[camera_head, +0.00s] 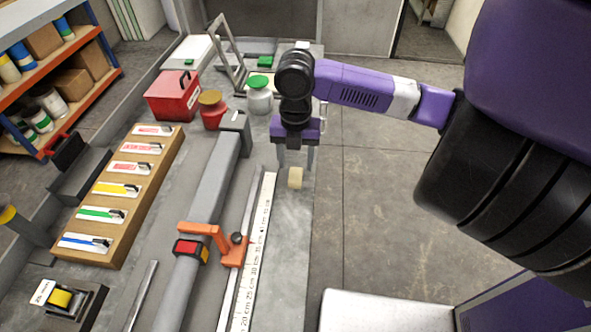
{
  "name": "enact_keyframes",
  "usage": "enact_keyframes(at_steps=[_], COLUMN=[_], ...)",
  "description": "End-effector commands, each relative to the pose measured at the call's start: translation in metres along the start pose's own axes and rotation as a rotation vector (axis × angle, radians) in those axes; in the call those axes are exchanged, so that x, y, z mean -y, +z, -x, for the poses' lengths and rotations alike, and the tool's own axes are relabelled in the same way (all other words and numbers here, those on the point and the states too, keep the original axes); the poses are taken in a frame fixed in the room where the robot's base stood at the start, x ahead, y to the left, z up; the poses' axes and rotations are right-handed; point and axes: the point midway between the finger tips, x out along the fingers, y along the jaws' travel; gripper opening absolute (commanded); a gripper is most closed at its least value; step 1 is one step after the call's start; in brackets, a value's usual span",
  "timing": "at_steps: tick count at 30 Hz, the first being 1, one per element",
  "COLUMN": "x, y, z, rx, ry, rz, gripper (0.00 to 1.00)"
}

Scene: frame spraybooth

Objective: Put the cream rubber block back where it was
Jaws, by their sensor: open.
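The cream rubber block (295,178) stands on the right part of the grey workbench, to the right of the long white ruler strip. My gripper (296,160) points down from the purple and black arm, just behind and above the block as seen here. Its two fingers are apart, with a gap between them and nothing visibly held. I cannot tell whether the fingers touch the block.
A long grey bar (205,205) with an orange clamp (205,231) lies left of the ruler (254,255). A wooden rack (97,225) of labelled tools, a red toolbox (174,97) and a green-lidded jar (259,96) stand around. Bare bench (287,235) lies in front of the block.

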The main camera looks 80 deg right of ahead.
Motion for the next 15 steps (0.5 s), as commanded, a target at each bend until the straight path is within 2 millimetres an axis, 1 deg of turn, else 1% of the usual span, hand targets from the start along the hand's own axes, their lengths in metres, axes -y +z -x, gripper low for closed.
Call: enact_keyframes(at_steps=[1,6,10,15], x=[-0.001,-0.001,-0.001,0.000], y=[0.001,0.001,0.000,0.000], z=[0.010,0.044,0.063,0.076], rx=[0.004,0.004,0.003,0.001], ry=[0.001,0.001,0.001,0.000], rz=[0.005,0.003,0.002,0.002], gripper=[0.54,0.54,0.54,0.54])
